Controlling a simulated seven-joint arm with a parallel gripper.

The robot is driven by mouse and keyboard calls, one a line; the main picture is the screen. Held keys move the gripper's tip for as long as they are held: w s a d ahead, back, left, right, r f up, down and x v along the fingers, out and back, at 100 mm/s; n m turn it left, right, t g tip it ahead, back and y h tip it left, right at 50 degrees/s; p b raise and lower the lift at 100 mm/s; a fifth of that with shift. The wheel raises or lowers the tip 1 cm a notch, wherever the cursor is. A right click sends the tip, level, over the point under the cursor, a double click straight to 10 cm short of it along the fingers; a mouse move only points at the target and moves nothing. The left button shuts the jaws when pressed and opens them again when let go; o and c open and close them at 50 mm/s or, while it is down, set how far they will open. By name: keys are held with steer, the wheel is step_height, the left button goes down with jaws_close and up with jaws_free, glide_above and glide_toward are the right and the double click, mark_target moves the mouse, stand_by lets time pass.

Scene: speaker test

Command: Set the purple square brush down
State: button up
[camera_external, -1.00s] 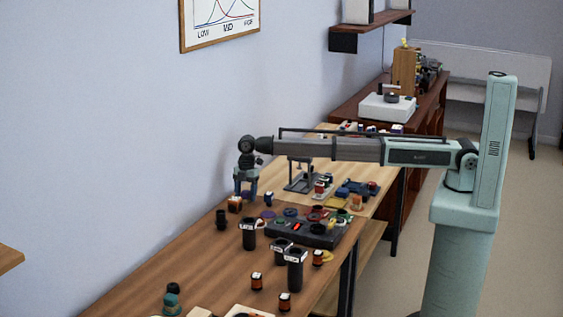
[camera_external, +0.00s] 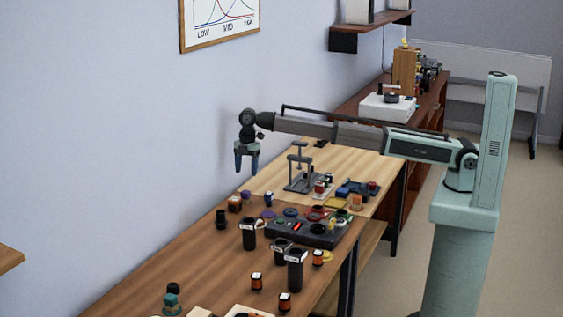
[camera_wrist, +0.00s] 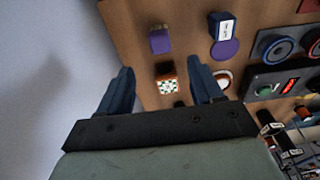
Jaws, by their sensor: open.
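The purple square brush (camera_external: 246,195) rests on the wooden table near the wall, just behind an orange-brown block. In the wrist view the brush (camera_wrist: 160,41) shows upper middle, beyond my fingertips, with nothing touching it. My gripper (camera_external: 247,172) hangs above the table over this spot, fingers pointing down. The orange-brown block (camera_wrist: 167,85) with a patterned white patch shows lower between the fingers.
A purple disc (camera_external: 267,213) lies close by, with a white-labelled blue block (camera_wrist: 223,26) beside it in the wrist view. A dark control panel (camera_external: 318,236) and black cups (camera_external: 249,235) stand toward the front right. A grey stand (camera_external: 300,180) is behind. The wall is close on the left.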

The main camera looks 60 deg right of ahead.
steer(key=shift+d+r, duration=0.1)
steer(key=shift+r, duration=0.65)
